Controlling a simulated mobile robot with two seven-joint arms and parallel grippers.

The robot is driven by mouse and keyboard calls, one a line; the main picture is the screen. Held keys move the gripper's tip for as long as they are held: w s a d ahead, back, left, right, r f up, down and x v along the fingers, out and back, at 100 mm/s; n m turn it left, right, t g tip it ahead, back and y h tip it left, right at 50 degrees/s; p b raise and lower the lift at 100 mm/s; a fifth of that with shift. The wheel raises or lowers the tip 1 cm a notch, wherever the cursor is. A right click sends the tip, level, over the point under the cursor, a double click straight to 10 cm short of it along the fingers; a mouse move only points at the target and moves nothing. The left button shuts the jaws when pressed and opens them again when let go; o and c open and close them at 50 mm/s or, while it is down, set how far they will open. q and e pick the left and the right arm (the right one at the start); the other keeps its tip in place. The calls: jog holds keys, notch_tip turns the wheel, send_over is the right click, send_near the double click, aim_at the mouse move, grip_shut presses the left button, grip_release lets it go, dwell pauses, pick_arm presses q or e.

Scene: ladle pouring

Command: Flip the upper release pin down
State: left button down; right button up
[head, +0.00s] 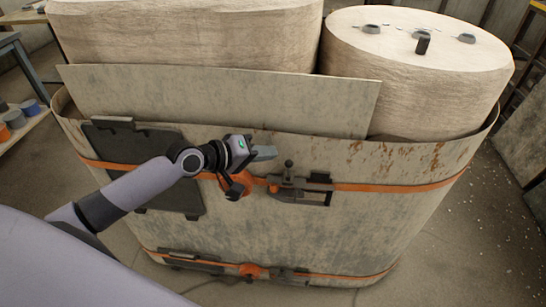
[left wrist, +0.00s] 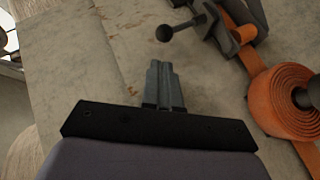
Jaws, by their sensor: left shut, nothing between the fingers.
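The upper release pin (head: 289,164) is a dark rod with a round knob. It stands up from the dark metal latch (head: 316,188) on the upper orange strap (head: 400,187). In the left wrist view the pin (left wrist: 165,33) points left out of its latch, beyond my fingertips. My left gripper (head: 272,152) is shut and empty, just left of the pin's knob and slightly above it. In the left wrist view the shut fingers (left wrist: 163,68) are below the knob, with a visible gap. My right gripper is not in view.
An orange strap roll (left wrist: 285,100) sits beside the latch. A lower strap (head: 330,279) has a similar buckle (head: 250,271). The straps circle a large tan sheet wrap (head: 400,230) around pale cylinders (head: 415,65). A dark plate (head: 160,145) is behind my left arm. A shelf with rolls (head: 15,119) stands left.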

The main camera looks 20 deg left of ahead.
aim_at(288, 169)
pick_arm(q)
jog(key=shift+d+f, duration=0.3)
jog(key=shift+d, duration=0.2)
jog(key=shift+d+f, duration=0.3)
jog(key=shift+d, duration=0.2)
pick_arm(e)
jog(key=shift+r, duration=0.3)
pick_arm(q)
jog(key=shift+f, duration=0.1)
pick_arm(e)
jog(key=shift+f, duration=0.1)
pick_arm(q)
notch_tip(288, 169, down, 2)
jog(key=shift+b, duration=0.55)
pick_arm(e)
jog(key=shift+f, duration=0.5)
